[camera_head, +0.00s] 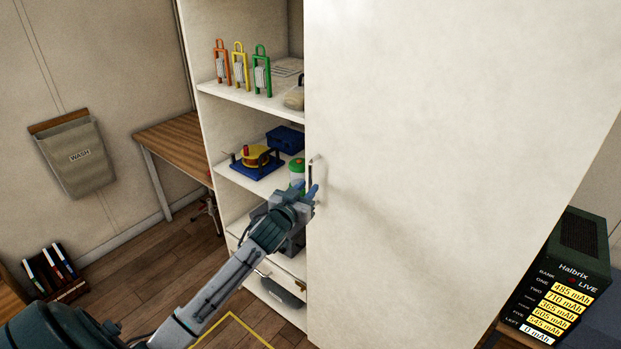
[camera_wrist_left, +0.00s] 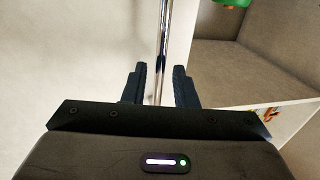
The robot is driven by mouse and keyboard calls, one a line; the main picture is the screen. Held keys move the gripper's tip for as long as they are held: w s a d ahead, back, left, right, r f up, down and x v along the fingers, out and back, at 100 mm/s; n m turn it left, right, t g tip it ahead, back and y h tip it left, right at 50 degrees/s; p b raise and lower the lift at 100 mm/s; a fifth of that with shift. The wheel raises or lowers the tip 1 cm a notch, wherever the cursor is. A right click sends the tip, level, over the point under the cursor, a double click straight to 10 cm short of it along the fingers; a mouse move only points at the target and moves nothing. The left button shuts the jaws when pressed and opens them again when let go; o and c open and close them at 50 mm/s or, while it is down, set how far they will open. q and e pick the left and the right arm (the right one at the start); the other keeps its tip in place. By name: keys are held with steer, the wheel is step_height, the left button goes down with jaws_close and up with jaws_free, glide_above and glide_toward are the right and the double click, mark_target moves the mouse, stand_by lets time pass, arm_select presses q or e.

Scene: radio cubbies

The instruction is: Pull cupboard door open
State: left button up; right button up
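The cupboard door (camera_head: 450,150) is a large off-white panel filling the middle and right of the head view. A thin metal upright handle (camera_head: 310,172) is near its left edge. My left gripper (camera_head: 311,193) is at the handle. In the left wrist view the handle (camera_wrist_left: 163,40) runs between the two dark fingers of my left gripper (camera_wrist_left: 160,72), with a small gap on each side, so the fingers are open around it. The door (camera_wrist_left: 80,60) lies to the left there, and shelf space shows to the right of its edge. My right gripper is not in view.
Open shelves (camera_head: 235,93) left of the door hold colored frames, a blue-based device (camera_head: 257,157) and a green-lidded jar (camera_head: 297,170). A wooden desk (camera_head: 178,145) stands farther left. A dark Halbrix box (camera_head: 565,280) is at lower right.

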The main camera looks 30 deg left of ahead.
arm_select(q)
steer(key=shift+w+r+p, duration=0.15)
steer(key=shift+w+p, duration=0.15)
steer(key=shift+w, duration=0.7)
steer(key=shift+w+a+f, duration=0.15)
steer(key=shift+w+f, duration=0.05)
steer(key=shift+w, duration=0.2)
jaws_close()
